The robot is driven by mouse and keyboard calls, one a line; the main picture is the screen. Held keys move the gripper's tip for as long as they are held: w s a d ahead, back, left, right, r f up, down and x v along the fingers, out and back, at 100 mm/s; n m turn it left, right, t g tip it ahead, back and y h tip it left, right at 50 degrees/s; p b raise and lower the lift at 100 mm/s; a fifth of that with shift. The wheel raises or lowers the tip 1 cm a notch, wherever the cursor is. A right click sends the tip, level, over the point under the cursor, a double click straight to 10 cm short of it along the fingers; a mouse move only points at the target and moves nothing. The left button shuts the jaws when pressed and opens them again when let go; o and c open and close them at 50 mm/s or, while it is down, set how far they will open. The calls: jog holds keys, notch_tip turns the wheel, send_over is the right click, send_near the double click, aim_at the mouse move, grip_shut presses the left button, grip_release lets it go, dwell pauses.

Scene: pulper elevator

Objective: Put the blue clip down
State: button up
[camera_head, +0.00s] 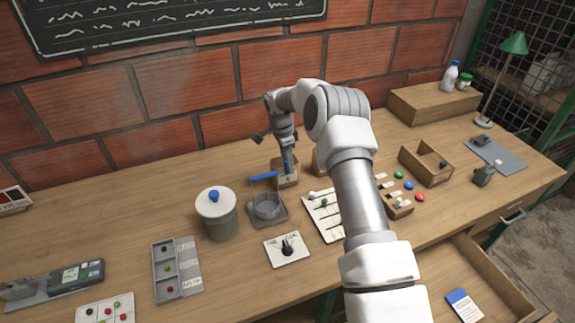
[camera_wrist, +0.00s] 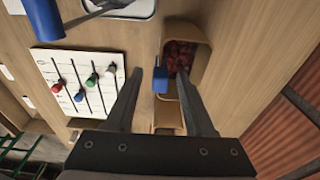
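The blue clip (camera_wrist: 160,80) shows between my fingers in the wrist view, with a visible gap on either side. It is at the left edge of a tan bin (camera_wrist: 204,62) holding dark red pieces; I cannot tell whether it rests on the bin's wall or hangs over it. My gripper (camera_wrist: 159,75) is open, its two dark fingers spread apart and pointing down. In the head view my gripper (camera_head: 287,168) is over the small tan bin (camera_head: 286,182) near the back wall, and the clip cannot be made out clearly there.
A device with a blue handle (camera_head: 264,177) stands close to the left of the bin. A lidded grey canister (camera_head: 220,222) is further left. A white board with coloured knobs (camera_head: 324,222) lies in front. An open wooden box (camera_head: 428,170) is to the right.

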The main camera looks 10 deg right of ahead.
grip_shut()
jog(key=shift+r, duration=0.15)
